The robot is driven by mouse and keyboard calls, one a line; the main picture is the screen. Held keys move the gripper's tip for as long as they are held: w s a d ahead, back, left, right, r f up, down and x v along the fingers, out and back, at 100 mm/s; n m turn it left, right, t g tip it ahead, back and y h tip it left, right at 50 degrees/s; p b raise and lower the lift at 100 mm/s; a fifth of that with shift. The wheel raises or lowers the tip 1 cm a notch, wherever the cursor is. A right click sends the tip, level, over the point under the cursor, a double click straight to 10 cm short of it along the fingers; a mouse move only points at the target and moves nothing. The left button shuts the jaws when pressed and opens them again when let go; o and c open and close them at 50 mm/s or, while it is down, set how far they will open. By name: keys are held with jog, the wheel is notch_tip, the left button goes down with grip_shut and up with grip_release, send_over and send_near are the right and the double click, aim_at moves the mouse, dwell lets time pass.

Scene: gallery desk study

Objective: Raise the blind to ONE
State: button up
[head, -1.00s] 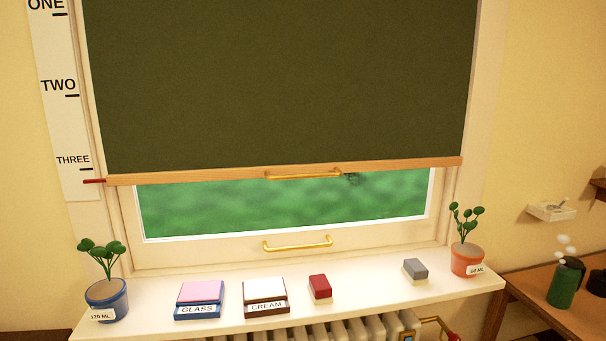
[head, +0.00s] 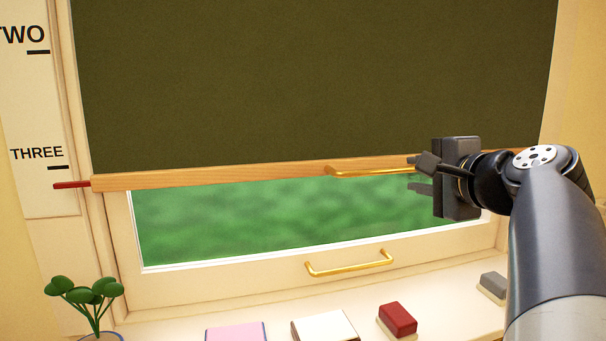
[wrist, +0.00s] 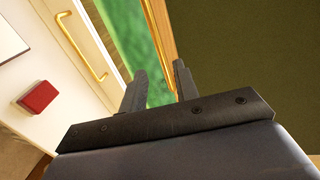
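The dark green blind (head: 310,80) hangs over most of the window. Its wooden bottom bar (head: 220,178) carries a brass handle (head: 370,171). The red pointer (head: 72,185) at the bar's left end sits a little below the THREE mark (head: 58,168) on the white scale. My gripper (head: 422,174) is at the handle's right end, fingers one above the other. In the wrist view my gripper (wrist: 160,84) is open, with window glass showing between its fingers and the wooden bar (wrist: 160,45) beside the right finger. I cannot tell whether it touches the handle.
A second brass handle (head: 350,263) is on the window frame below. The sill holds a potted plant (head: 88,295), a pink-topped box (head: 236,332), a white-topped box (head: 324,326), a red block (head: 398,319) and a grey block (head: 493,286).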

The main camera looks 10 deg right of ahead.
aim_at(389, 171)
jog(key=p+x, duration=0.1)
jog(key=x, duration=0.9)
jog(key=shift+w, duration=0.25)
jog(key=shift+c, duration=0.2)
grip_shut()
